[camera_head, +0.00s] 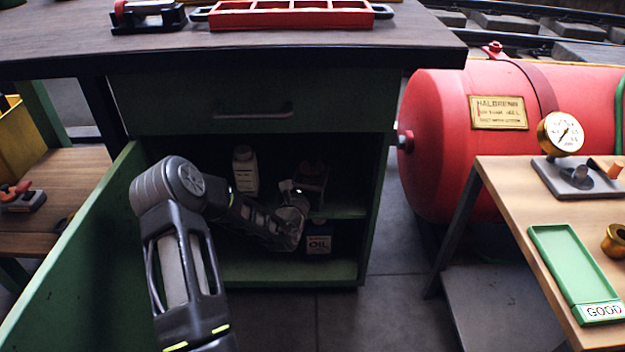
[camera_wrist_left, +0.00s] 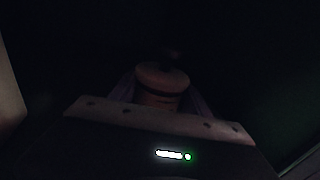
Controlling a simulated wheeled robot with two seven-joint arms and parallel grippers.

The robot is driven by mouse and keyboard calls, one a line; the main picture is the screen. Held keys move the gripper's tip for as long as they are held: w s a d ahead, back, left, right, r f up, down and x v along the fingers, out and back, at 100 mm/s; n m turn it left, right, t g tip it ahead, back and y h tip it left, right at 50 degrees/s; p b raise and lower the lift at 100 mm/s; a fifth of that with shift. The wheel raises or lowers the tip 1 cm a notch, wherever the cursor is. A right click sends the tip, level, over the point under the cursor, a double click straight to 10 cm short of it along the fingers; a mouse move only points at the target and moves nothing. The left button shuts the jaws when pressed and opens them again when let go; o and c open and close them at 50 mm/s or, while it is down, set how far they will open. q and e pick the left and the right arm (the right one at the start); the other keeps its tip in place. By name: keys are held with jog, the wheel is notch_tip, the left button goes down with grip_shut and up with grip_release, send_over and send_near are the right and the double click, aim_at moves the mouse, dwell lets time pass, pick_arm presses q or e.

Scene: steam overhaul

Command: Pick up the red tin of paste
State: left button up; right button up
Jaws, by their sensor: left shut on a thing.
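The red tin of paste (camera_head: 314,172) shows dimly on the shelf level inside the open green cabinet, partly hidden by my left gripper. My left arm reaches into the cabinet, and my left gripper (camera_head: 299,190) is at the tin, shut on it. In the left wrist view the round lid of the tin (camera_wrist_left: 162,78) shows just beyond the gripper body, in deep shade. Its lower part is hidden, and I cannot tell whether it touches the shelf. My right gripper is not in view.
A white bottle (camera_head: 245,170) stands left of the gripper, on the shelf. The open cabinet door (camera_head: 85,255) flanks my arm on the left. A closed drawer (camera_head: 250,105) is above. A red boiler (camera_head: 440,140) stands right.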

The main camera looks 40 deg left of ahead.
pick_arm(q)
grip_shut()
jog(key=shift+r+p, duration=2.6)
jog(key=shift+r, duration=2.55)
